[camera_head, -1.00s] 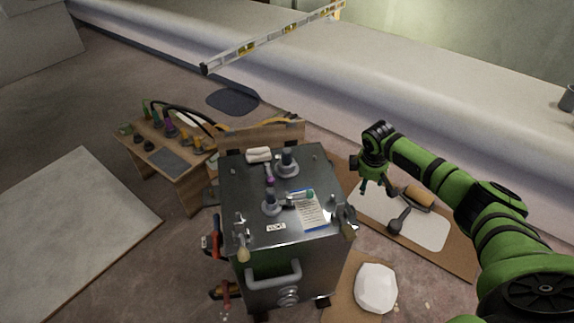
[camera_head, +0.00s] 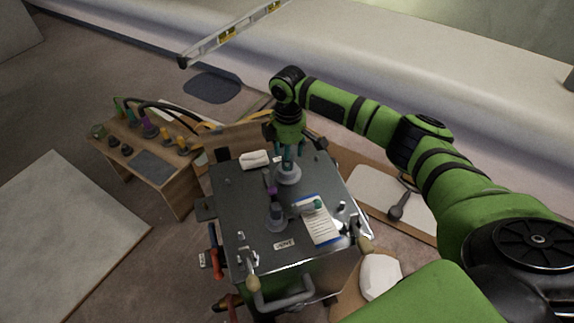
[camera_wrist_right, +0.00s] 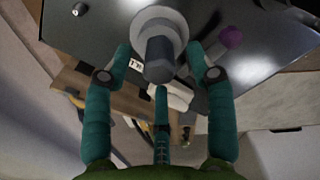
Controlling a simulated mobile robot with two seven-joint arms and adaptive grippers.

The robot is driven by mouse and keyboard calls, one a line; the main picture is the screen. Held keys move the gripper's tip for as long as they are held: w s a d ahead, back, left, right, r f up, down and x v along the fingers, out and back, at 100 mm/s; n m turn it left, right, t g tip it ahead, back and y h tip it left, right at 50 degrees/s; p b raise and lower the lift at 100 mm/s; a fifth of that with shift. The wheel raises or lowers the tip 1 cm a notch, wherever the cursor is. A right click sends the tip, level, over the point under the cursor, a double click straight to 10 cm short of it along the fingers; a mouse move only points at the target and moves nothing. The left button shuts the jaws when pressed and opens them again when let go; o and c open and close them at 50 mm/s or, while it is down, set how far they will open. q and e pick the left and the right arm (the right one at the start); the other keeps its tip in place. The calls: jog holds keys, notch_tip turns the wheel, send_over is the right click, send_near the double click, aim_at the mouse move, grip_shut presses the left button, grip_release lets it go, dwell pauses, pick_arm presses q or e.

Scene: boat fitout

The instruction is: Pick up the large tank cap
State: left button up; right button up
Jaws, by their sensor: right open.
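The large tank cap (camera_head: 289,176), grey with a round flange and a raised stem, sits upright on the metal tank top (camera_head: 240,205) near its back edge. My right gripper (camera_head: 287,158) points down over it, teal fingers open. In the right wrist view the cap (camera_wrist_right: 160,28) lies between the two spread fingers, with a third finger below; I cannot tell whether any finger touches it. The fingers partly hide the cap in the head view. My left gripper is not in view.
A white block (camera_head: 255,159) lies left of the large cap, and a clipboard sheet (camera_head: 321,228) lies to its front right. A wooden bench (camera_head: 157,168) with several coloured fittings stands left. A board with a dark tool (camera_head: 399,206) lies right.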

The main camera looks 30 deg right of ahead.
notch_tip(320, 180, down, 3)
jog(key=shift+r, duration=0.1)
jog(key=shift+f, duration=0.2)
jog(key=c, duration=0.3)
jog(key=shift+w, duration=0.1)
jog(key=c, duration=0.7)
grip_shut()
jog(key=shift+r, duration=0.15)
notch_tip(320, 180, up, 4)
jog(key=shift+r, duration=0.1)
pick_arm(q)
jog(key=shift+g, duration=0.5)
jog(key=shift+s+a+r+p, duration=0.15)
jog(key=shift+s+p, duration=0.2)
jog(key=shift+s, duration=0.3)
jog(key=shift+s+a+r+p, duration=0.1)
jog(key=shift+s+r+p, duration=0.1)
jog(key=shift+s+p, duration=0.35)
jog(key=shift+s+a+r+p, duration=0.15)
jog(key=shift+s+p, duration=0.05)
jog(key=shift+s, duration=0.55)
pick_arm(e)
jog(key=s+a+r, duration=0.1)
jog(key=s+r, duration=0.5)
jog(key=s, duration=0.5)
jog(key=shift+s+a+r, duration=0.15)
jog(key=shift+s+r, duration=0.1)
jog(key=shift+s, duration=0.05)
